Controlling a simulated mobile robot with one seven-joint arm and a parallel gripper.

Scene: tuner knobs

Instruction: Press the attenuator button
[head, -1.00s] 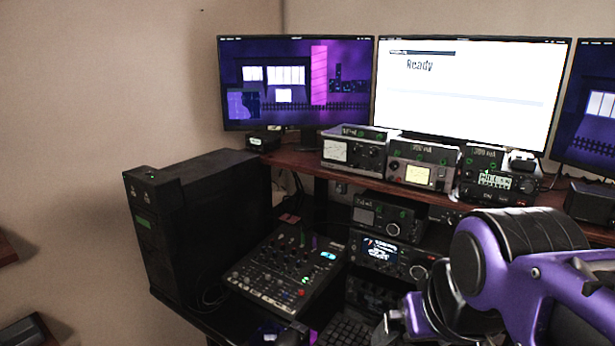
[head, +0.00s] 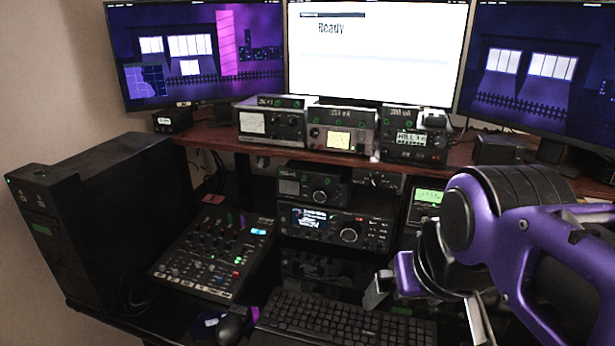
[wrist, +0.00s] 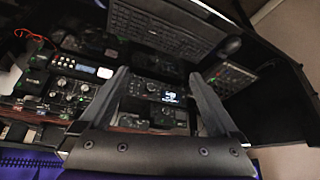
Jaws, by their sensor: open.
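The radio with a lit display (head: 335,228) and a large knob stands under the shelf, in the middle of the head view. It also shows between my fingers in the wrist view (wrist: 155,95). A smaller dark unit (head: 312,184) with a knob sits on top of it. I cannot tell which small control is the attenuator button; the labels are too small to read. My gripper (head: 427,302) is open and empty, to the right of the radio in the head view. It also shows in the wrist view (wrist: 160,78), with its fingers spread apart.
A keyboard (head: 345,318) lies in front of the radio, with a mixer (head: 212,252) to its left. Three meters stand on the wooden shelf (head: 215,134) above, below several monitors. A black computer tower (head: 100,225) stands at the left.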

